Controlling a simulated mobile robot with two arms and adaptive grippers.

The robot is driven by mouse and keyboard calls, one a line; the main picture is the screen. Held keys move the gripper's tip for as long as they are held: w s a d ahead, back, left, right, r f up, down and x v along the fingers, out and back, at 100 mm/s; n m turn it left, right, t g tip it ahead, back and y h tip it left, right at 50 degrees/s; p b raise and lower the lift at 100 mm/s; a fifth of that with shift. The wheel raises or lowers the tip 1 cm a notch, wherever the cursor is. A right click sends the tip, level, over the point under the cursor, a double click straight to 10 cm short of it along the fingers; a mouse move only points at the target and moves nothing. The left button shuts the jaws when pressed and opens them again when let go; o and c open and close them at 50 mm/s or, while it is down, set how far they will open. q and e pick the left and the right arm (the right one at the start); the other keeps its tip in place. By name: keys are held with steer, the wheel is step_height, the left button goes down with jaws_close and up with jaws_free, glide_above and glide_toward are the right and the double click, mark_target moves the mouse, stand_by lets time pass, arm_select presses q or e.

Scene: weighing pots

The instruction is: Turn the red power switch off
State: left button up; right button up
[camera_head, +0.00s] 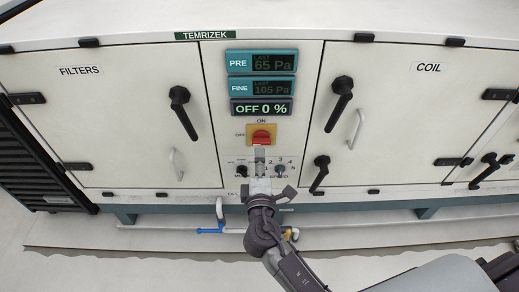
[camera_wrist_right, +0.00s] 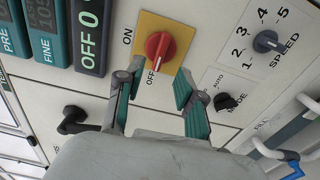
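The red power switch (camera_head: 261,136) is a rotary knob on a yellow plate in the middle panel. ON is printed above it and OFF to its left. It also shows in the right wrist view (camera_wrist_right: 159,47), where its raised grip appears turned toward the OFF label. The display (camera_head: 262,108) above it reads "OFF 0 %". My right gripper (camera_head: 260,156) is just below the switch in the head view. In the right wrist view its two fingers (camera_wrist_right: 158,80) are apart with nothing between them, short of the knob. My left gripper is not in view.
The speed knob (camera_wrist_right: 267,41) and the mode knob (camera_wrist_right: 225,102) sit beside the fingers, the mode knob close to one of them. PRE and FINE displays (camera_head: 262,62) are above. Cabinet doors with black handles (camera_head: 184,112) flank the panel. A blue-handled valve (camera_head: 211,230) is below.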

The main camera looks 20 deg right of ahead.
steer(key=v, duration=0.7)
stand_by(0.3)
